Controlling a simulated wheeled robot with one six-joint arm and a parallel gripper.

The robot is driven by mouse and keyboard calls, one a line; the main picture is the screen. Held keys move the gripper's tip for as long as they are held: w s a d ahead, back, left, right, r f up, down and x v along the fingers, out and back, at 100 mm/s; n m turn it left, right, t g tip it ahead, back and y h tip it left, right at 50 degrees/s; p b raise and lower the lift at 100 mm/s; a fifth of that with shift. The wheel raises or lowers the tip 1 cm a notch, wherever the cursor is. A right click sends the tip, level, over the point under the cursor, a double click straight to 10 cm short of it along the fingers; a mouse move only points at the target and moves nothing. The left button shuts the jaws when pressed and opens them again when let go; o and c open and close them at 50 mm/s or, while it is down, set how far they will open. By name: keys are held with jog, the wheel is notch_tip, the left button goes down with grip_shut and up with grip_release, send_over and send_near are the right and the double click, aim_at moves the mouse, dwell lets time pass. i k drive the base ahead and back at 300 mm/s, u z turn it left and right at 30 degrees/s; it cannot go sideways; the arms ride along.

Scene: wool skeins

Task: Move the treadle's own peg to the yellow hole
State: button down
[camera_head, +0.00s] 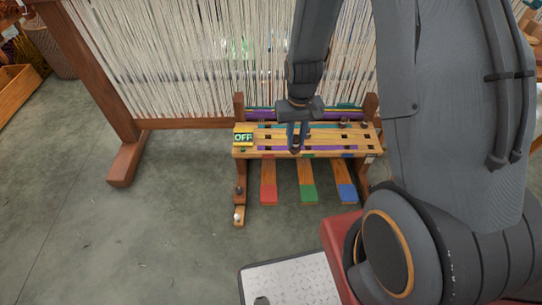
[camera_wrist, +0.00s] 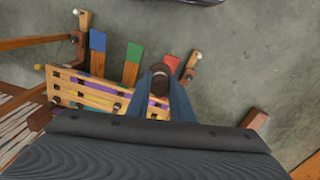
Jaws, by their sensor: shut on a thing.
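My gripper (camera_head: 297,140) is over the left-middle part of a slotted wooden peg board (camera_head: 318,150). It is shut on a dark brown peg (camera_wrist: 171,64), which shows between the fingertips in the wrist view. The peg's lower end is near the board's front edge in the head view; I cannot tell whether it touches the board. Three treadles slope down in front: red (camera_head: 268,196), green (camera_head: 309,193) and blue (camera_head: 346,191). Dark square holes and purple strips show on the board. I cannot make out which hole is yellow.
A lit OFF sign (camera_head: 243,137) stands at the board's left end. Other dark pegs (camera_head: 344,123) stand at its back right. White warp threads (camera_head: 220,60) hang behind in a wooden frame (camera_head: 100,70). The floor (camera_head: 150,220) front left is clear.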

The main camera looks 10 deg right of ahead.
aim_at(269, 140)
jog(key=k, duration=0.65)
jog(key=u, duration=0.7)
jog(key=i, duration=1.4)
jog(key=z, duration=0.7)
